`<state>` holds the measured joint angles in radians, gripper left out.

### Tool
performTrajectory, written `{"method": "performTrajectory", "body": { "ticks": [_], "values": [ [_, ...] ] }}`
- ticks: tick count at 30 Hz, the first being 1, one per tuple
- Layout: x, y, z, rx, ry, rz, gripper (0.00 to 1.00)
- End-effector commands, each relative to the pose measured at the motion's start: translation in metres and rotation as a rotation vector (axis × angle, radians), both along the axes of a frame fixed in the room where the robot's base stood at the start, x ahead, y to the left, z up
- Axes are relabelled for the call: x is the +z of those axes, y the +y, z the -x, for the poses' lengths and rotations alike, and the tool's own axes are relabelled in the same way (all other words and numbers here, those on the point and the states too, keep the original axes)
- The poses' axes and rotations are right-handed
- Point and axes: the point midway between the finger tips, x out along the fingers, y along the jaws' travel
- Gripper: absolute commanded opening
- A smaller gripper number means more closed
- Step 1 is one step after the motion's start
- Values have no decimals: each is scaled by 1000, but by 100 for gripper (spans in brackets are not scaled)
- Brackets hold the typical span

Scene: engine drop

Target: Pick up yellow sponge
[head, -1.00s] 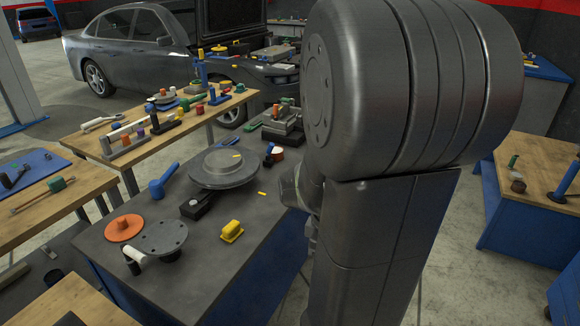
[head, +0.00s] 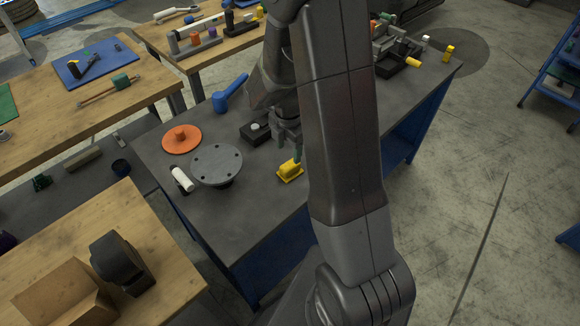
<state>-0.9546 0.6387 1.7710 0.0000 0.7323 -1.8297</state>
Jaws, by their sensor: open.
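A yellow block (head: 290,171) with a raised narrower top, which I take as the yellow sponge, rests on the dark grey table (head: 250,215). My gripper (head: 290,146) is open and hangs pointing down just behind and above it in the picture, close to its top. I cannot tell whether the fingers touch or straddle it. My arm hides the table just to the right of the block.
A grey round plate (head: 217,163) with holes, an orange disc (head: 181,139) and a white cylinder (head: 182,179) stand left of the block. A black box (head: 256,132) and blue tool (head: 230,93) lie behind. The table front is clear.

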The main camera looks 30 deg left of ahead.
Motion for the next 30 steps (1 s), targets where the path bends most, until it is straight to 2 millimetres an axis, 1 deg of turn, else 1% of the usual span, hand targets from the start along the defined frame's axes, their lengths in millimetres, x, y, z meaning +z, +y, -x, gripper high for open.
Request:
{"method": "performTrajectory", "body": {
  "ticks": [1,3,6,13,21,24,30],
  "values": [
    [-8,-1,0,-1,2,3,56],
    [-17,-1,0,-1,2,2,56],
    [-25,-1,0,-2,2,2,56],
    [-35,-1,-1,-3,2,2,56],
    [-66,-3,-4,-3,2,3,56],
    [-75,-3,-4,-3,2,2,56],
    [-80,-2,-4,-3,0,-1,56]
  ]
}}
